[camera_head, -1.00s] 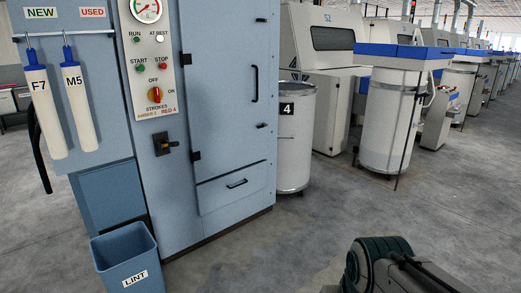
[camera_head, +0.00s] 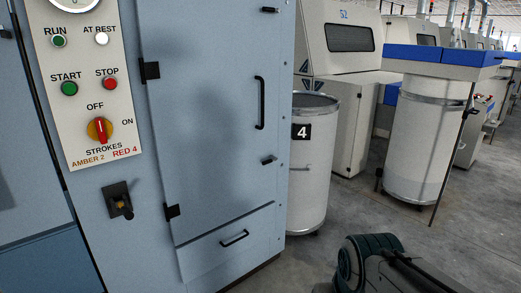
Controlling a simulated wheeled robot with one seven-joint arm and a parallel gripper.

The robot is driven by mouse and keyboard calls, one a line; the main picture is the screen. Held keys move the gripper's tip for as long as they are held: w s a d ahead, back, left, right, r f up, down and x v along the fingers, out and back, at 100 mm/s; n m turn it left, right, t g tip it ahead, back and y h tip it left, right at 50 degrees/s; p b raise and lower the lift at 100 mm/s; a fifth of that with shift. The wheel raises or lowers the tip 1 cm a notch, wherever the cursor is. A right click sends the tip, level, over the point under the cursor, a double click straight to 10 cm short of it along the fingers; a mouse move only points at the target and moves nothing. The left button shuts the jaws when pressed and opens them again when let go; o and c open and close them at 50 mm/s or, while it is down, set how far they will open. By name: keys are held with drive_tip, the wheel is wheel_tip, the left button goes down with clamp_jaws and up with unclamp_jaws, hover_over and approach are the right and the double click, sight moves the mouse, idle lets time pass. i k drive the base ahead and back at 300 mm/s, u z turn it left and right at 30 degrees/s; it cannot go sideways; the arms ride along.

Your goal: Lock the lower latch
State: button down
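The lower latch (camera_head: 269,160) is a small black piece near the right edge of the blue cabinet door (camera_head: 210,130), below the long black door handle (camera_head: 260,103). It looks roughly sideways, slightly tilted; it is too small to tell whether it is locked. A similar upper latch (camera_head: 270,10) sits near the top of the frame on the same edge. The door looks closed, with black hinges on its left. My gripper is not in view; only a dark green and black part of my arm shows at the bottom right, apart from the cabinet.
Left of the door is a panel with lamps, buttons and a red and yellow knob (camera_head: 99,130), pointing to OFF. A black lever switch (camera_head: 119,200) is below. A drawer (camera_head: 228,247) lies under the door. A white can marked 4 (camera_head: 312,175) stands close right; grey floor is open beyond.

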sight(263, 163)
drive_tip(key=z, duration=0.2)
drive_tip(key=i, duration=2.65)
drive_tip(key=z, duration=0.2)
